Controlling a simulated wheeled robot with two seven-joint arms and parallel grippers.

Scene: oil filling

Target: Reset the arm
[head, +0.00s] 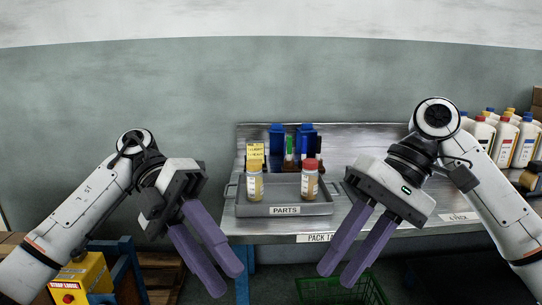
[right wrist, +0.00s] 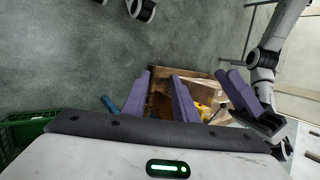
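My left gripper (head: 225,281) hangs in front of the table's left end, fingers pointing down and to the right. Its purple fingers are apart with nothing between them. It also shows in the right wrist view (right wrist: 233,92). My right gripper (head: 341,273) hangs in front of the table's front edge, fingers pointing down and to the left. Its purple fingers are apart and empty; the right wrist view shows clear space between them (right wrist: 160,95).
A grey parts tray (head: 330,208) stands on the metal table (head: 375,137), with a yellow-capped bottle (head: 255,184) and a red-capped bottle (head: 309,182). White bottles (head: 503,143) stand at the right. A green crate (head: 340,290) is below; a yellow box (head: 85,278) is at lower left.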

